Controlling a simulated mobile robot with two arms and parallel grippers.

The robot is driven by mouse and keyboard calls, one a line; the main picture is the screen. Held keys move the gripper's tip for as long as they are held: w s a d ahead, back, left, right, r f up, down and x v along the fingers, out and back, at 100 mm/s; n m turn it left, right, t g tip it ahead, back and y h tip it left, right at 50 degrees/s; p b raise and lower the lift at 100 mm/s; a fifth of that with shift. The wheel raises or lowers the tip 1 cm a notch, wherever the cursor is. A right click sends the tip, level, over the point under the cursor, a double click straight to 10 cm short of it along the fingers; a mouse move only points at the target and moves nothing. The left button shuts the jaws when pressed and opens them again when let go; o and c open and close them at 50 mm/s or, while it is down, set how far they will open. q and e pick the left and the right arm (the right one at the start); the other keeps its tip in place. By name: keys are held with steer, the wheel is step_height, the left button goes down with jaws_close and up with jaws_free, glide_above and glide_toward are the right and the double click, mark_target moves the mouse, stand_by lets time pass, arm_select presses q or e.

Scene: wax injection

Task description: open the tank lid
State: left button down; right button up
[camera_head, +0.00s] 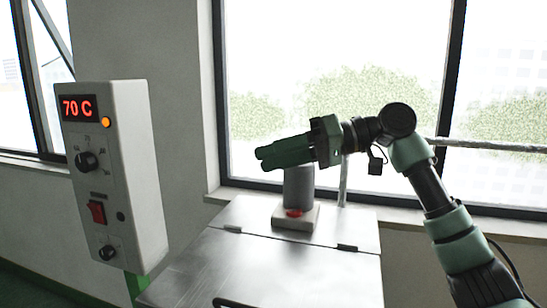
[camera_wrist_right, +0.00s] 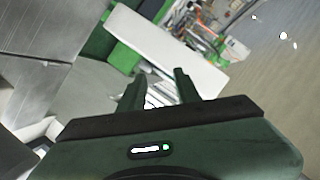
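The tank (camera_head: 365,225) is a silvery metal box below the window. Its lid (camera_head: 270,265) lies flat and shut, with two dark hinges along its back edge and part of a black handle (camera_head: 232,302) at the bottom edge of the head view. My right gripper (camera_head: 262,158) is above the back of the tank, clear of the lid and handle, with its fingers pointing left. In the right wrist view its two fingers (camera_wrist_right: 160,88) stand apart with nothing between them. My left gripper is not in view.
A grey cylinder (camera_head: 298,188) on a pale base with a red part stands on the tank's back section, just below my right gripper. A control box (camera_head: 140,175) reading 70 C stands at the left. A window sill runs behind. The lid's top is clear.

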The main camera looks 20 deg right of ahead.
steer(key=b+v, duration=0.1)
steer(key=v, duration=0.6)
steer(key=shift+d+r, duration=0.15)
steer(key=shift+d, duration=0.2)
steer(key=shift+s, duration=0.1)
